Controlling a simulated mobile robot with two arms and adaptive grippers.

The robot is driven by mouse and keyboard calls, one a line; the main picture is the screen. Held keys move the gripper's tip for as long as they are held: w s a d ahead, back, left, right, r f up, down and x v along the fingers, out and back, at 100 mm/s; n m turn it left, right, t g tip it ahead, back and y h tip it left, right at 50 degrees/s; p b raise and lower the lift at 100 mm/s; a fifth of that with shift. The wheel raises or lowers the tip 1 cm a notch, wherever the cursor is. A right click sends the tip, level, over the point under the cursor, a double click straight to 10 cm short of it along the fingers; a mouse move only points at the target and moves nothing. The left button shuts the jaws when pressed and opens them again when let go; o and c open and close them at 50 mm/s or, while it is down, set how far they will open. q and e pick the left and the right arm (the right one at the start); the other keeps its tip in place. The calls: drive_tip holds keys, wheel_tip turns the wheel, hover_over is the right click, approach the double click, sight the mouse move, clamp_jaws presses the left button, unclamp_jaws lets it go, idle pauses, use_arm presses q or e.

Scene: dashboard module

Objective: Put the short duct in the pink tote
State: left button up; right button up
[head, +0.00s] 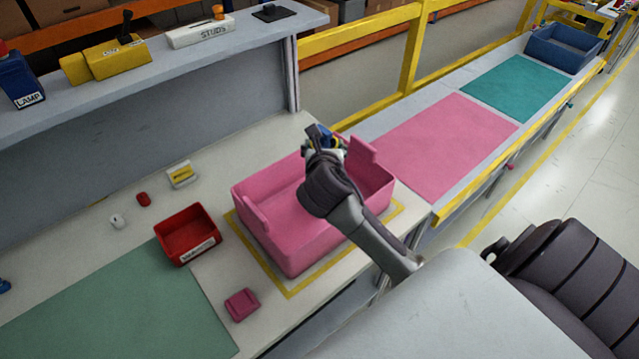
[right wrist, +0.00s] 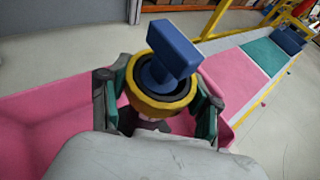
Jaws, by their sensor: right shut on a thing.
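The pink tote (head: 300,246) stands on the bench inside a yellow outline, and its visible interior looks empty. My right gripper (head: 324,146) is over the tote's far right part. It is shut on a piece with a blue block, a dark ring and a yellow collar, which I take as the short duct (right wrist: 172,50). In the right wrist view my right gripper (right wrist: 160,98) has a finger on each side of the yellow collar, with the blue block pointing up. The duct's lower end is hidden. The tote (right wrist: 50,125) shows below it. My left gripper is not in view.
A red bin (head: 186,236) and a small pink block (head: 242,304) stand left of the tote. A green mat (head: 120,310) lies at the front left. A pink mat (head: 440,145), a teal mat (head: 515,88) and a blue tote (head: 562,50) are on the right-hand bench.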

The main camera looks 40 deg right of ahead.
wheel_tip(320, 180, down, 3)
drive_tip(key=shift+s+f, duration=0.15)
drive_tip(key=shift+f, duration=2)
drive_tip(key=o, duration=1.6)
drive_tip(key=shift+s+a, duration=0.15)
drive_tip(key=shift+a, duration=0.05)
drive_tip(key=v, duration=1.1)
drive_tip(key=shift+s+r+b, duration=0.2)
drive_tip(key=shift+s+b, duration=0.05)
drive_tip(key=shift+b, duration=0.2)
